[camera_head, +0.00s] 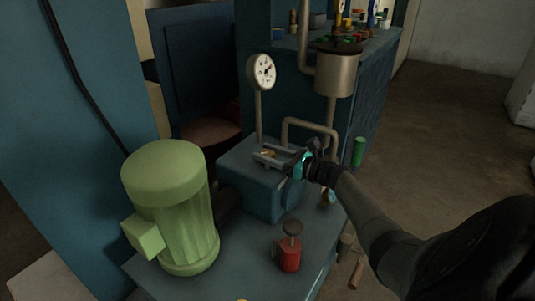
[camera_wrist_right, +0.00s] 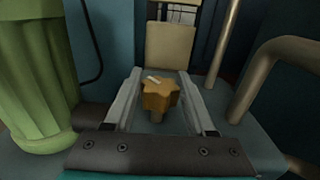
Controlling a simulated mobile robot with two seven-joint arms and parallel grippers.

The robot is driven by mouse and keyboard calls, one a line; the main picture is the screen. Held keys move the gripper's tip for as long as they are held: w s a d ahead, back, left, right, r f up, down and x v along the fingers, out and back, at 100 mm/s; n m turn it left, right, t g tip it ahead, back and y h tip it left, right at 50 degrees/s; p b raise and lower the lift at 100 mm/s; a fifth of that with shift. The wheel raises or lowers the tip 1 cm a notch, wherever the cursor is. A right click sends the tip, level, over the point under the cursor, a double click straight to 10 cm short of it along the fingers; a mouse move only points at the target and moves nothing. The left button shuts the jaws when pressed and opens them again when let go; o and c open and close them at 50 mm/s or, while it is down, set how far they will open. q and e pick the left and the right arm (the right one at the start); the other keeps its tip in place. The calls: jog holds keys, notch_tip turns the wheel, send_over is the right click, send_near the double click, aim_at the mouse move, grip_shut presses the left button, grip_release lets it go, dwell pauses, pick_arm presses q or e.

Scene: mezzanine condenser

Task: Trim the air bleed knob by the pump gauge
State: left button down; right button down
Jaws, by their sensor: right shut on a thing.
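The air bleed knob (camera_wrist_right: 159,96) is a brass-yellow, lobed knob with a pale mark on top, on a short stem. In the head view the knob (camera_head: 268,153) shows small on top of the blue pump block (camera_head: 262,190). The pump gauge (camera_head: 261,71) is a round white dial on a thin post behind it. My right gripper (camera_head: 266,155) reaches in from the right, and its fingers lie on both sides of the knob. In the right wrist view the gripper (camera_wrist_right: 160,100) is shut on the knob. My left gripper is not in view.
A green motor (camera_head: 168,205) stands left of the block. A bent pipe (camera_head: 310,127) rises close behind my right gripper. A red valve with a dark knob (camera_head: 290,250) stands in front on the bench. A metal cup (camera_head: 336,75) stands at the back.

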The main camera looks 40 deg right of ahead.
jog(key=shift+n+g+y, duration=0.4)
jog(key=shift+n+y, duration=0.3)
jog(key=shift+y, duration=0.3)
jog(key=shift+c, duration=1.1)
grip_release()
jog(key=shift+s+d, duration=0.1)
jog(key=shift+s, duration=0.05)
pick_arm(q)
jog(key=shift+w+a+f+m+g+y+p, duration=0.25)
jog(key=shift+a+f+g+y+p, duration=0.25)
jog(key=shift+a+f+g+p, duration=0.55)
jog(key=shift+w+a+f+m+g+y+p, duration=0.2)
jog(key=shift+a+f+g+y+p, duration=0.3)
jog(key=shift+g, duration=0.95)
pick_arm(e)
jog(key=v, duration=1.5)
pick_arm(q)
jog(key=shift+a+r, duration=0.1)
pick_arm(e)
jog(key=shift+d+r, duration=0.1)
